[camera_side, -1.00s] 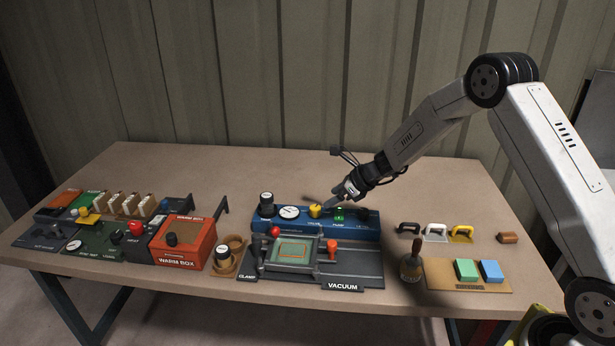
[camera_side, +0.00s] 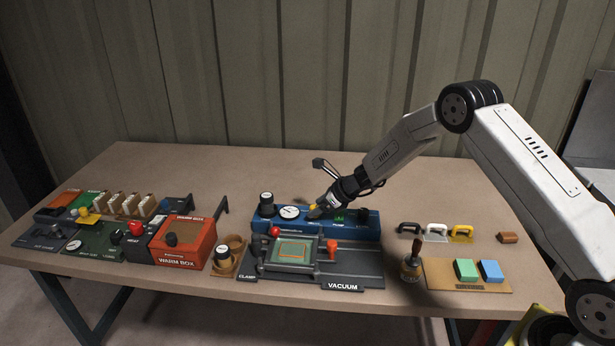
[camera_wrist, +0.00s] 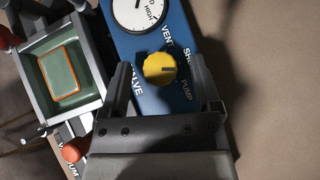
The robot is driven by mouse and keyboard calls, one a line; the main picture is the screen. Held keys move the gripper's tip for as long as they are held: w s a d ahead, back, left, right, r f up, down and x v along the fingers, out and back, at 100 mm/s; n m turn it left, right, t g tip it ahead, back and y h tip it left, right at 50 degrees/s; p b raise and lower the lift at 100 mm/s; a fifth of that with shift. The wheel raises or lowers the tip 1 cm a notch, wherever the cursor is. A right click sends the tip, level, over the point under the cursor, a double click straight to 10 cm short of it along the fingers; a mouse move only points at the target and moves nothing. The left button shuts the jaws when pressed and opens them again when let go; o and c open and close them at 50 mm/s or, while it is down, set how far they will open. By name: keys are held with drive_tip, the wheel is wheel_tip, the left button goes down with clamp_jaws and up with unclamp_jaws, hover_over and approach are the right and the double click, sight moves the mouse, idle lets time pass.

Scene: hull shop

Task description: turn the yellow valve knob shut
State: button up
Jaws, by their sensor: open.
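The yellow valve knob (camera_wrist: 160,68) sits on the blue panel (camera_wrist: 143,35), with the words VENT, SHUT and VALVE around it. A dark mark on the knob points right in the wrist view. In the side view the knob (camera_side: 313,207) is mostly hidden by my gripper (camera_side: 318,211). In the wrist view my gripper (camera_wrist: 163,88) is open, with one finger on each side of the knob. Gaps show between the knob and both fingers, so I see no contact there. How high the fingertips are above the panel is hard to tell.
A round gauge (camera_side: 289,212) and a black knob (camera_side: 266,198) stand left of the valve on the same panel. The vacuum fixture (camera_side: 340,270) with red-orange knobs lies in front. The warm box (camera_side: 183,243) is to the left. Bare table lies behind the panel.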

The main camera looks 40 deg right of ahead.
drive_tip(key=shift+w+a+f, duration=0.3)
drive_tip(key=shift+w+f, duration=0.15)
drive_tip(key=shift+f, duration=0.05)
clamp_jaws()
drive_tip(key=shift+n+y, duration=0.3)
drive_tip(key=shift+n+g+y, duration=1)
drive_tip(key=shift+n+g, duration=0.1)
drive_tip(key=shift+n, duration=0.9)
